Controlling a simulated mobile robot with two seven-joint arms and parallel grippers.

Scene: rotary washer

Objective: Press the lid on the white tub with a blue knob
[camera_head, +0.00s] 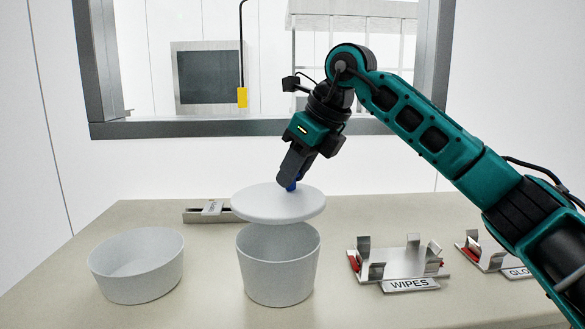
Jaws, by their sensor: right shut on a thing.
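The white lid (270,204) is a flat disc, held about level just above the white tub (277,265). A gap shows between the lid and the tub's rim at the front. The blue knob (291,186) is on the lid and is mostly hidden by my fingers. My right gripper (291,180) comes down at a tilt and is shut on the blue knob. My left gripper is not in view.
A wider, empty white bowl (137,268) stands at the left on the beige table (210,300). A metal holder labelled WIPES (408,283) stands to the right of the tub, with another labelled holder (515,271) beyond it. A small metal rail (207,212) lies behind. A framed window is in the back wall.

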